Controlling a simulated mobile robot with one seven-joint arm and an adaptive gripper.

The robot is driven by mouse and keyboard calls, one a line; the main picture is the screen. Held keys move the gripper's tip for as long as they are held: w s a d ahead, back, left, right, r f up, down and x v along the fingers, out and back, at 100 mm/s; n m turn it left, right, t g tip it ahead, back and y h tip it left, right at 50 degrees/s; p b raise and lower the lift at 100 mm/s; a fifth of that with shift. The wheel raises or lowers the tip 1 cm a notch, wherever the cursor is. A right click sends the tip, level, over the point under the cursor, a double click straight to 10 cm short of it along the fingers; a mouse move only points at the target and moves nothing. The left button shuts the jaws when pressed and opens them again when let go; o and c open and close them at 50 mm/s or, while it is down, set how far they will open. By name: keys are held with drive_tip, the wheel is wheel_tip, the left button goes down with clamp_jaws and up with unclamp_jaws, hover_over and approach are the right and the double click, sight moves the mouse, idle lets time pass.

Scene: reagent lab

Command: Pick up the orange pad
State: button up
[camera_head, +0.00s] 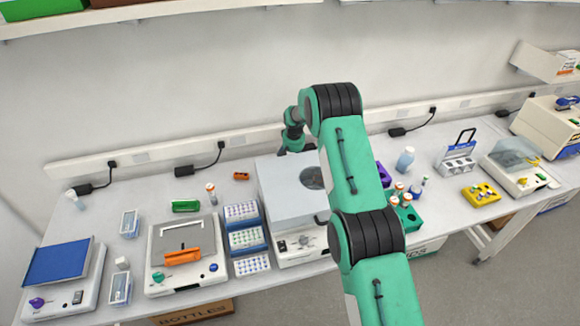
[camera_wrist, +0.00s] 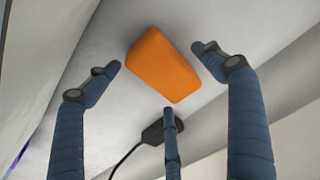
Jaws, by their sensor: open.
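The orange pad (camera_wrist: 162,66) is a plain block with rounded edges, lying on the white bench top in the wrist view. It appears to be the small orange piece (camera_head: 241,176) near the wall in the head view, left of the white boxy device. My gripper (camera_wrist: 156,78) is open and empty. One blue finger is left of the pad, one right, and a third below it in the picture. None clearly touches the pad. In the head view my gripper (camera_head: 283,150) is small, behind the device, and its fingers are hard to make out.
The white boxy device (camera_head: 290,215) stands right of the orange piece. A black adapter (camera_wrist: 154,132) with a cable lies close to the pad. A capped vial (camera_head: 210,190) and a green block (camera_head: 186,206) stand to the left. Another orange piece (camera_head: 182,257) sits on a balance.

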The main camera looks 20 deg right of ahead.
drive_tip(key=shift+w+f, duration=0.1)
drive_tip(key=shift+f, duration=0.45)
drive_tip(key=c, duration=1.3)
